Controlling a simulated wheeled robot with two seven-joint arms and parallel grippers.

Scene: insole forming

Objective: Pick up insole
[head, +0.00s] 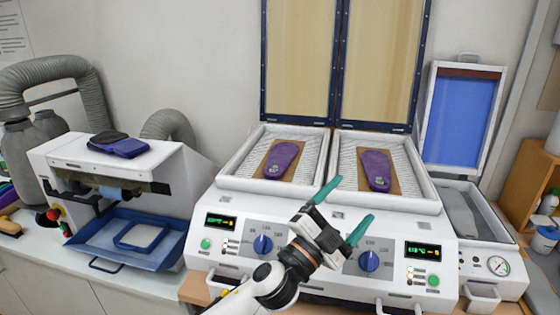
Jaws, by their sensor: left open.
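Two purple insoles lie on brown boards in the two open trays of a white heating machine. The left insole (284,158) is in the left tray (231,172). The right insole (376,168) is in the right tray (422,193). Each has a small pale patch near its front end. My left gripper (346,213) has green fingers spread apart and empty. It is over the machine's front, in front of the right insole and apart from it. My right gripper is not in view.
The machine's two tall lids (388,60) stand open behind the trays. At right is a press with a raised blue lid (459,118) and a gauge. At left is a white machine (180,185) with dark insoles (119,146) on top and a blue tray (128,240).

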